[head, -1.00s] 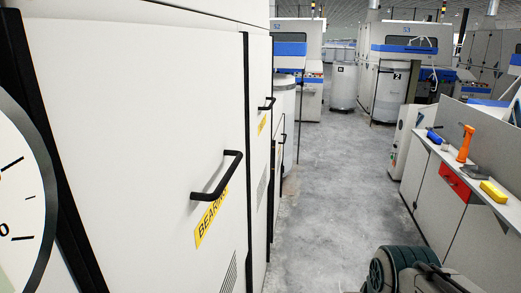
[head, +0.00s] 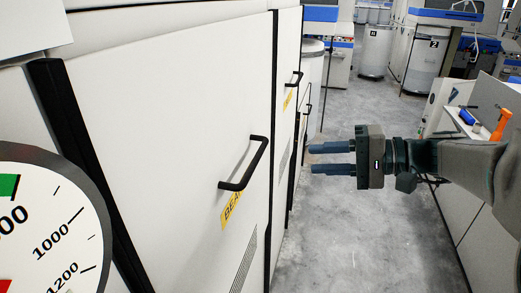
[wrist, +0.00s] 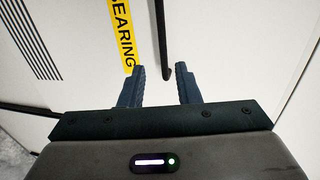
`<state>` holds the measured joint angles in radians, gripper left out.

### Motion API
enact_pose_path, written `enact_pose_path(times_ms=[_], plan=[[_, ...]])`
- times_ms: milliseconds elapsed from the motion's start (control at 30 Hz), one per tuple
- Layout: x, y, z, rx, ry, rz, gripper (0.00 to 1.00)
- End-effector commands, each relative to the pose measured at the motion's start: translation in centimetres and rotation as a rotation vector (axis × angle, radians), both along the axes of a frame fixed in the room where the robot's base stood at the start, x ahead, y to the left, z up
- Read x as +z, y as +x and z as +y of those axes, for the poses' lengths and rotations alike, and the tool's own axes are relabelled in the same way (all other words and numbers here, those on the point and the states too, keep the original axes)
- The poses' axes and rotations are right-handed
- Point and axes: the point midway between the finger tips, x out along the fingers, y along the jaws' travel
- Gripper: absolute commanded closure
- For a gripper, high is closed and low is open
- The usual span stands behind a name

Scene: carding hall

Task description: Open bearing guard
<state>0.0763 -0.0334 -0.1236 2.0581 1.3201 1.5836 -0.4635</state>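The bearing guard (head: 170,130) is a large white panel door at the left, and it looks shut. Its black bar handle (head: 252,165) stands off the panel above a yellow label (head: 230,208) that is partly hidden in the head view. In the wrist view the label (wrist: 122,35) reads "BEARING", and the black handle (wrist: 163,45) lies beyond the fingertips, roughly in line with the gap between them. My gripper (head: 310,158) is open and empty, to the right of the handle in the head view. It also shows in the wrist view (wrist: 160,72), with its fingers apart.
A round dial (head: 45,225) is close at lower left. Another handled panel (head: 294,78) follows farther along. A bench at right bears an orange tool (head: 501,125) and a blue item (head: 468,116). Bare grey floor (head: 330,215) lies between. Drums (head: 375,50) and machines stand behind.

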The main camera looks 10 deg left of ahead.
Motion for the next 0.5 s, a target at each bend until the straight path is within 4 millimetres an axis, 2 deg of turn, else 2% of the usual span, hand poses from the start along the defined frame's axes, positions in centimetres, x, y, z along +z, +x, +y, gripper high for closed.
enact_pose_path(times_ms=[167, 500], plan=[[0.2, 0.3, 1.7, 0.004, 0.015, -0.005, 0.70], [-1.2, 0.7, 8.6, 0.004, 0.011, -0.002, 0.70]])
